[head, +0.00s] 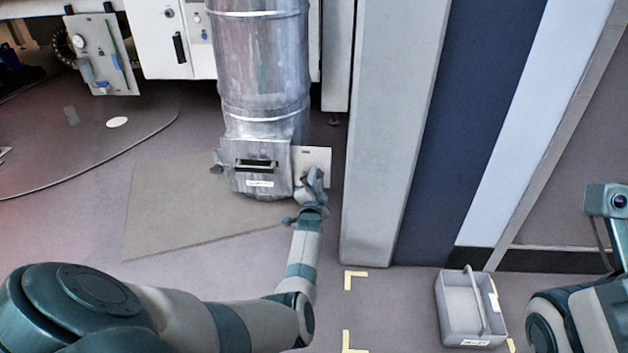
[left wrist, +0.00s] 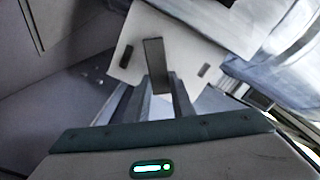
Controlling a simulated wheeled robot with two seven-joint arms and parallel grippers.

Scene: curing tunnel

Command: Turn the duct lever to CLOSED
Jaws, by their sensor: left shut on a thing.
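The silver duct (head: 262,70) stands upright at the top centre of the head view. A pale plate (head: 318,155) sits at its lower right side; it also shows in the left wrist view (left wrist: 185,45). The duct lever, a grey bar (left wrist: 154,52), stands out from this plate. My left gripper (head: 313,180) is at the plate and shut on the lever, its two fingers on either side of the bar in the left wrist view (left wrist: 158,88). Dark marks on the plate beside the lever are too small to read. My right gripper's fingers are out of the head view.
A grey column (head: 385,140) stands close to the right of the duct. A grey carrying box (head: 455,310) with a handle is on the floor at lower right, near yellow floor marks (head: 348,280). A panel with a gauge (head: 98,55) is at upper left.

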